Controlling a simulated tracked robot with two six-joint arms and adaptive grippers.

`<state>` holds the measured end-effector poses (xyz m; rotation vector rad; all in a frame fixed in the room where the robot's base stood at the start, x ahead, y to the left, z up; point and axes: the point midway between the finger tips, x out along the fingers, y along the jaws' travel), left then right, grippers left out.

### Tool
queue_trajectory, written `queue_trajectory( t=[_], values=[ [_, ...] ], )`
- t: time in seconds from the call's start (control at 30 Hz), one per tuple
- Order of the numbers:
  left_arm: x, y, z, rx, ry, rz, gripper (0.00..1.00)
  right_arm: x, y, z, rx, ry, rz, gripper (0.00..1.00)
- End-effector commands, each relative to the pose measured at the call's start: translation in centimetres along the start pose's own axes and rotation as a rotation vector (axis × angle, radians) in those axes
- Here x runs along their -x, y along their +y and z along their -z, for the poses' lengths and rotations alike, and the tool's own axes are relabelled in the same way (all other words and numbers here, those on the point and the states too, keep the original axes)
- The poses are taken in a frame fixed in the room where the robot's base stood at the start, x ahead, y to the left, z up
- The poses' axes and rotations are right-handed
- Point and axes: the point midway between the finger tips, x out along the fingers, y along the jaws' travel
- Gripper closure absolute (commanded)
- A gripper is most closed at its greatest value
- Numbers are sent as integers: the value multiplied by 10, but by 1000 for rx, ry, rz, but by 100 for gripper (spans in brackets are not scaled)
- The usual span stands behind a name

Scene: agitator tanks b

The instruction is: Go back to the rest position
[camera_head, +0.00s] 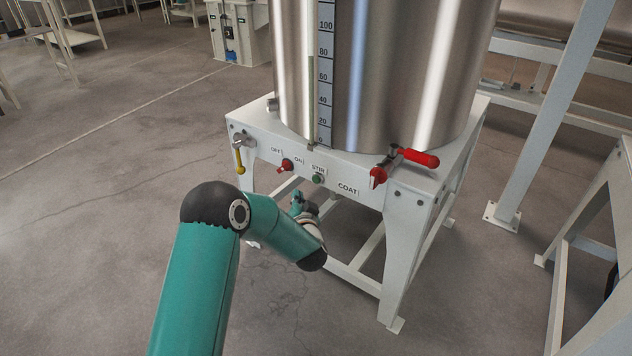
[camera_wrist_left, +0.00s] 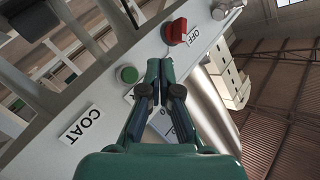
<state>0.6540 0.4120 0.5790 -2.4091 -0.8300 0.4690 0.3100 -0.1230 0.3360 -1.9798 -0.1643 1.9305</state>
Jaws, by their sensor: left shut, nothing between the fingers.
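My left gripper (camera_head: 297,201) shows in the head view just below the front panel of the tank stand, partly hidden by my teal arm. In the left wrist view its fingers (camera_wrist_left: 160,68) are shut together with nothing between them, seen against the panel. The green STIR button (camera_head: 318,178) sits on the panel above the gripper. It also shows in the left wrist view (camera_wrist_left: 127,74), left of the fingertips and apart from them. The red switch (camera_head: 287,164) is beside it, and in the left wrist view (camera_wrist_left: 176,31) it lies above the fingertips. My right gripper is out of view.
The steel tank (camera_head: 400,70) stands on a white stand (camera_head: 408,235). A red-handled valve (camera_head: 405,160) sticks out at the panel's right, a yellow-handled lever (camera_head: 239,157) at its left. White frames stand at the right. The floor (camera_head: 90,200) at left is clear.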

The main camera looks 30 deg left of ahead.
Motion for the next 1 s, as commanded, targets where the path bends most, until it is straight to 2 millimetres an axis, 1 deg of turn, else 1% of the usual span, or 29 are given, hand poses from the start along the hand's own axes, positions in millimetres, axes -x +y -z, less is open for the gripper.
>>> queue_trajectory(
  t=[0.5,0.57,0.63,0.67,0.77,0.83,0.87,0.9,0.97,1.0],
  values=[
    [0,1,0,-1,0,-2,100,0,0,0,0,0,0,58],
    [1,5,-2,-4,-2,-8,100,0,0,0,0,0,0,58],
    [6,14,-9,-17,-12,-28,100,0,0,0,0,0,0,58],
    [10,20,-14,-27,-18,-44,100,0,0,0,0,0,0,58],
    [30,50,-36,-78,-38,-145,100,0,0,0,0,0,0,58],
    [51,79,-56,-94,-63,-259,100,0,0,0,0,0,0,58],
    [63,93,-66,-95,-79,-316,100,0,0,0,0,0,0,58],
    [81,111,-80,-86,-107,-398,100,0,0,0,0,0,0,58],
    [112,137,-102,-65,-161,-525,100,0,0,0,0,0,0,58],
    [134,152,-118,-44,-206,-608,100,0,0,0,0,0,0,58]
  ],
)
